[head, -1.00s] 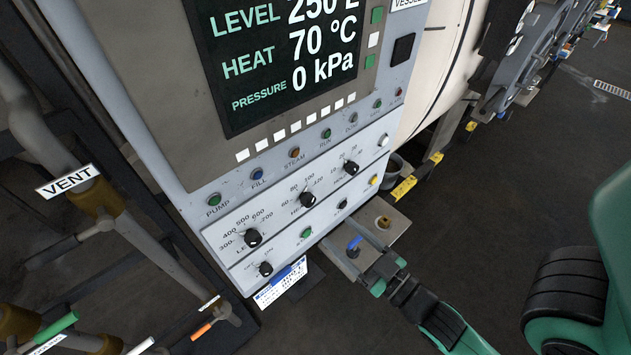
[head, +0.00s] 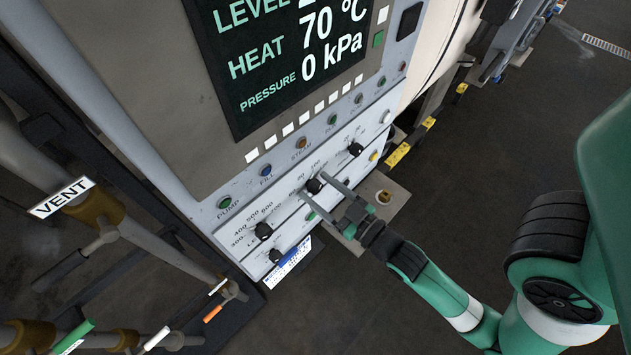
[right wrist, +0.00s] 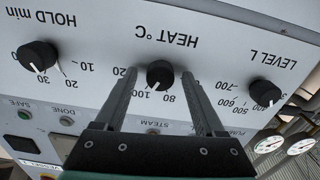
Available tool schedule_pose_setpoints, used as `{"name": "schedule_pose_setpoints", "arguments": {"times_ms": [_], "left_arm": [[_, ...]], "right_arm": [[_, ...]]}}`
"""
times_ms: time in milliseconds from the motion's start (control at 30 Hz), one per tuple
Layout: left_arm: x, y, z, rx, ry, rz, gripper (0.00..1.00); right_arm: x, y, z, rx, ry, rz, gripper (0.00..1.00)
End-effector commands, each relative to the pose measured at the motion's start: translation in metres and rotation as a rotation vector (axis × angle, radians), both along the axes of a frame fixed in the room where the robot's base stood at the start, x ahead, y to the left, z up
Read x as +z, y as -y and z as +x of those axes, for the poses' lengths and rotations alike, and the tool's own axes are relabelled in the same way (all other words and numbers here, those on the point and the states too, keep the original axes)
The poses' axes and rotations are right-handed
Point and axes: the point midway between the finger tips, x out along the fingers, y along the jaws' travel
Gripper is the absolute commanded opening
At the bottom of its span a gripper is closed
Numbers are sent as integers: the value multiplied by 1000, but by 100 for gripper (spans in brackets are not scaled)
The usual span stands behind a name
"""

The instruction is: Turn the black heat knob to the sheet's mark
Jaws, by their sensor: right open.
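The black heat knob (head: 314,186) sits in the middle of the panel's dial row. It also shows in the right wrist view (right wrist: 160,74), upside down, under "HEAT °C". Its pale pointer line seems to lie near the 80 and 100 figures; its exact setting is unclear. My right gripper (head: 318,188) is open, with one finger on each side of the knob; in the right wrist view small gaps show beside it. The blue-and-white sheet (head: 290,264) hangs below the panel; its mark is too small to read. My left gripper is not in view.
The level knob (right wrist: 264,92) and hold knob (right wrist: 38,56) flank the heat knob. The screen (head: 285,70) reads 70 °C and 0 kPa. Coloured buttons line the panel. A metal plate (head: 392,198) juts out below. Pipes with a VENT label (head: 62,197) stand at left.

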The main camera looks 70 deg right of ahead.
Motion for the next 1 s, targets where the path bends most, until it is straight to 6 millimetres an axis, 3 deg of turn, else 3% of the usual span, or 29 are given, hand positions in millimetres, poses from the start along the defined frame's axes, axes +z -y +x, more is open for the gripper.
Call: {"name": "schedule_pose_setpoints", "arguments": {"times_ms": [200, 600, 1000], "left_arm": [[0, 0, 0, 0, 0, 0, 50], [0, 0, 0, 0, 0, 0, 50], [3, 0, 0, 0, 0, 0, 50]], "right_arm": [[0, 0, 0, 0, 0, 0, 72], [0, 0, 0, 0, 0, 0, 0], [1, 0, 0, 0, -17, -37, 0]]}}
